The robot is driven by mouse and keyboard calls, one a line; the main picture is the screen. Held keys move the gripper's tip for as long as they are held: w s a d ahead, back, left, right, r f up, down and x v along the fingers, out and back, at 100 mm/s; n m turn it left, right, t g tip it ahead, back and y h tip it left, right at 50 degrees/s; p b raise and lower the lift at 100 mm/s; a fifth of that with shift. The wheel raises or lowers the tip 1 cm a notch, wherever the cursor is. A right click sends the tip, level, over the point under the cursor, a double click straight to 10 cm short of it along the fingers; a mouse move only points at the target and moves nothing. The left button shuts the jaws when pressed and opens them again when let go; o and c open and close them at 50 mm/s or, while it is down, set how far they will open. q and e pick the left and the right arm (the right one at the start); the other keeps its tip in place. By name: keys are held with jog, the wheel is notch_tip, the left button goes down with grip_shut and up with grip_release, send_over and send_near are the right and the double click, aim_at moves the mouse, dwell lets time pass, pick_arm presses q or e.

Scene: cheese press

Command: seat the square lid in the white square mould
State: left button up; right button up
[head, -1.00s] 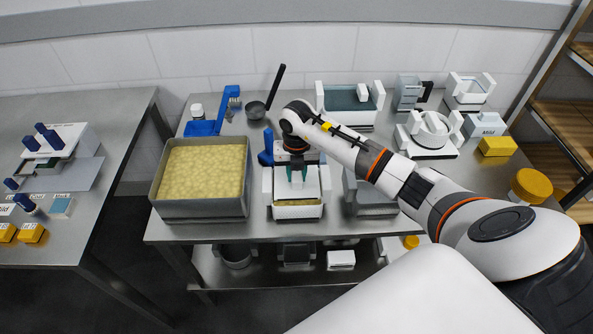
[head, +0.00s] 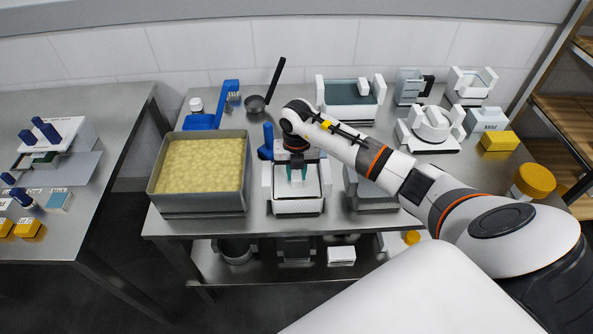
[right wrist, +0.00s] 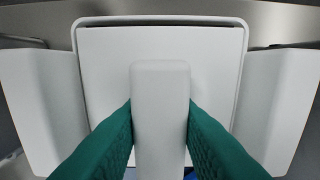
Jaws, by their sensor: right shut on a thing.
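The white square mould (head: 297,208) stands at the front middle of the table, with a white block on each side. The white square lid (head: 312,180) lies in the mould's opening in the head view. In the right wrist view the lid (right wrist: 108,60) sits inside the mould's rim (right wrist: 160,20), with a narrow gap at the edges. I cannot tell how deep or level it sits. My right gripper (head: 297,174) is above the mould. Its green fingers (right wrist: 160,125) are shut on the lid's upright handle (right wrist: 160,85). My left gripper is not in view.
A steel tub of yellow curd (head: 247,190) stands close left of the mould. A grey box (head: 370,195) is close on the right, partly under my arm. Blue-handled tools and a ladle (head: 257,103) lie behind. The table's front edge is just before the mould.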

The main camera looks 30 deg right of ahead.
jog(key=shift+f+b, duration=0.35)
jog(key=shift+f, duration=0.15)
jog(key=o, duration=0.9)
jog(key=shift+o, duration=0.2)
notch_tip(320, 180, up, 10)
jog(key=p, duration=0.7)
jog(key=shift+p, duration=0.4)
